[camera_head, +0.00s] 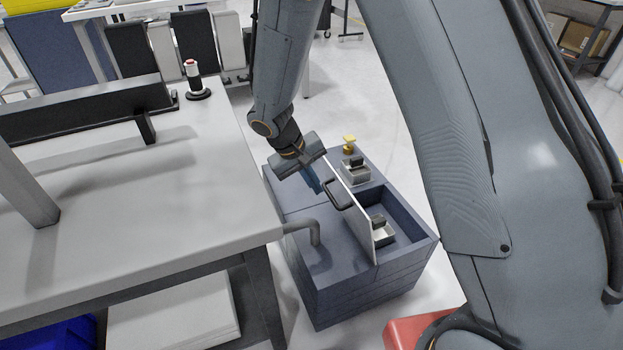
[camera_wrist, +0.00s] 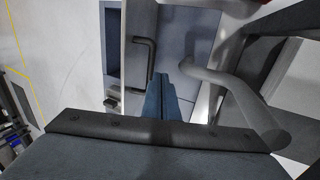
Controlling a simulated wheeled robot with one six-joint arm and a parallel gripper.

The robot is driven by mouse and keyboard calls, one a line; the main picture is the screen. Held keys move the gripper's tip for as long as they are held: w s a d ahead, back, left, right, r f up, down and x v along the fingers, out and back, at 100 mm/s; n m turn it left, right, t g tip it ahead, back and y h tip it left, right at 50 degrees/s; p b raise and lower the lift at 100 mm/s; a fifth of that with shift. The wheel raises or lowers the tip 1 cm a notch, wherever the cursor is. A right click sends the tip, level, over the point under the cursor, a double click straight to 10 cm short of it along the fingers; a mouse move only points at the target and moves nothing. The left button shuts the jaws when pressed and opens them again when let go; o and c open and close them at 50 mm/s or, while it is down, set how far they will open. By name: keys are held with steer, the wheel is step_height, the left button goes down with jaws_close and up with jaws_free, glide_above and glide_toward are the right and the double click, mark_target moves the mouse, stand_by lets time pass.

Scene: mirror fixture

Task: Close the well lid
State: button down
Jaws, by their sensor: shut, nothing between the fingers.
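The well lid (camera_head: 357,222) is a thin pale panel standing steeply up along the well's left edge in the head view. Its dark bar handle (camera_head: 340,194) is on the left face. The handle also shows in the wrist view (camera_wrist: 148,62). The well (camera_head: 404,211) is a dark rectangular recess in a blue-grey cabinet (camera_head: 330,290), open to the right of the lid. My gripper (camera_head: 316,187) is shut and empty on the lid's handle side.
A bent grey pipe (camera_head: 315,230) rises at the cabinet's front left, close right of my fingers in the wrist view. A pale workbench (camera_head: 150,215) stands left of the cabinet. A small block (camera_head: 379,222) and a yellow-topped item (camera_head: 349,143) are at the well side.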

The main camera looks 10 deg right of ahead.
steer(key=x, duration=0.5)
steer(key=shift+r, duration=0.15)
